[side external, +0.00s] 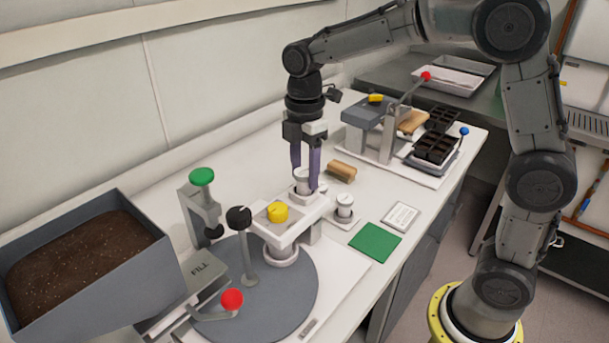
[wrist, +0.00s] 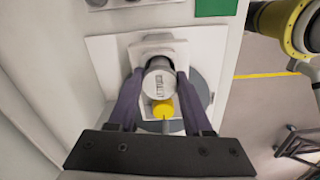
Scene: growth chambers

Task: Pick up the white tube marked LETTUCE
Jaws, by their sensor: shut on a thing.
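The white tube (wrist: 160,88) stands between the two purple fingers of my gripper (wrist: 160,74) in the wrist view. Dark lettering runs across its round top; it looks like LETTUCE but is small. In the side external view my gripper (side external: 305,182) points straight down and is shut on the same tube (side external: 301,183), behind the yellow-knobbed machine. The tube is at a small white holder (side external: 303,197); I cannot tell whether it is seated or slightly raised. A second white tube (side external: 344,204) stands upright in a holder to the right, apart from my gripper.
The yellow knob (side external: 277,212), black-knobbed lever (side external: 239,218) and green-topped press (side external: 202,178) stand close on the left. A soil bin (side external: 172,283) is at far left. A green mat (side external: 375,241), white card (side external: 401,217) and wooden block (side external: 341,171) lie to the right.

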